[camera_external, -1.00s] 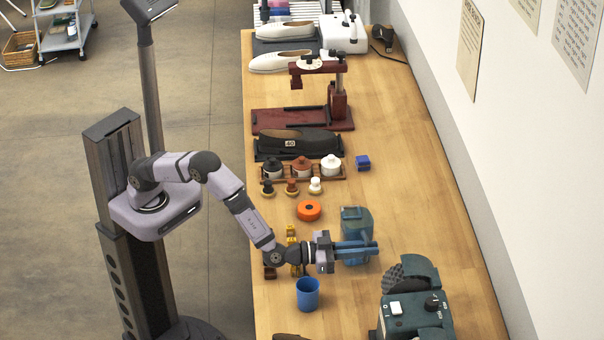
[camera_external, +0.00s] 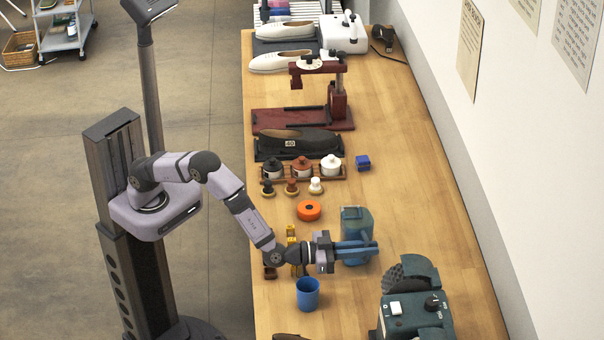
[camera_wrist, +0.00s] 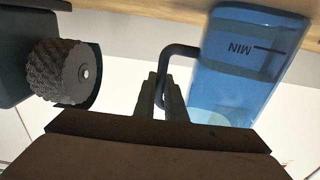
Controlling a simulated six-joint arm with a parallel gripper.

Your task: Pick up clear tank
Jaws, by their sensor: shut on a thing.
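The clear tank (camera_external: 352,220) is a see-through blue container with a dark blue top, standing on the wooden bench in the external view. In the wrist view the tank (camera_wrist: 245,55) appears upside down, with a "MIN" mark and a dark curved handle (camera_wrist: 177,50) on its side. My gripper (camera_external: 368,248) is shut, with its fingers level beside the tank in the external view. In the wrist view my gripper (camera_wrist: 163,90) has its fingers close together at the handle. The exact contact on the handle is partly hidden by the fingers.
A dark green machine (camera_external: 415,305) with a rough wheel stands near the tank at the front right. Small yellow and brown items (camera_external: 270,272) lie under my wrist. Bare bench lies right of the tank.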

